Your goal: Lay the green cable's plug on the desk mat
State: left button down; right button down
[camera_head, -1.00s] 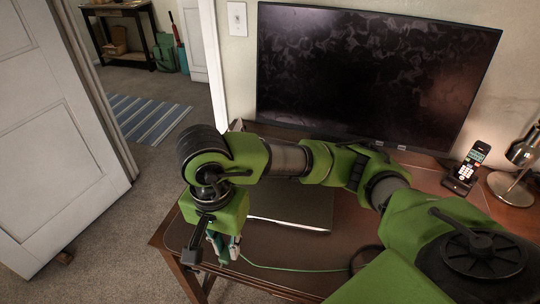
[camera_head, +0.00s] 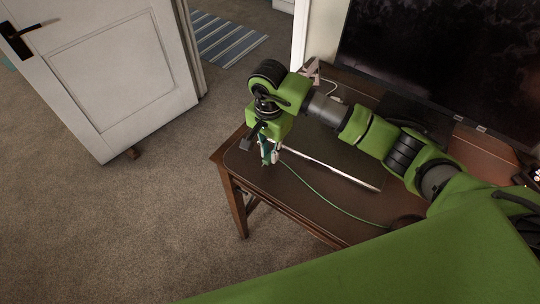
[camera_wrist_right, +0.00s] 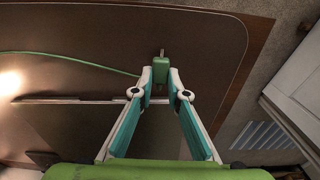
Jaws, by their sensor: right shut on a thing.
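My right gripper (camera_head: 267,158) is over the left end of the desk in the head view. It is shut on the green plug (camera_wrist_right: 161,70), which sits between the fingertips in the right wrist view with its metal prong pointing away. The green cable (camera_wrist_right: 70,57) runs left from the plug; it also crosses the desk in the head view (camera_head: 318,194). The dark brown desk mat (camera_wrist_right: 205,35), with a rounded corner, lies beneath the plug; it also shows in the head view (camera_head: 300,192). Whether the plug touches the mat I cannot tell. My left gripper is not in view.
A dark laptop with a silver edge (camera_head: 330,169) lies on the mat beside the gripper. A large monitor (camera_head: 440,60) stands at the back. The desk's left edge is close to the gripper, with carpet beyond. A white door (camera_head: 110,70) stands at left.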

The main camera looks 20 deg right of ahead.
notch_tip(320, 180, down, 3)
jog(key=shift+w+f+p, duration=0.1)
jog(key=shift+p, duration=0.6)
jog(key=shift+f, duration=0.1)
jog(key=shift+f, duration=0.1)
jog(key=shift+f+b, duration=0.1)
jog(key=shift+b, duration=0.25)
jog(key=c, duration=2)
grip_release()
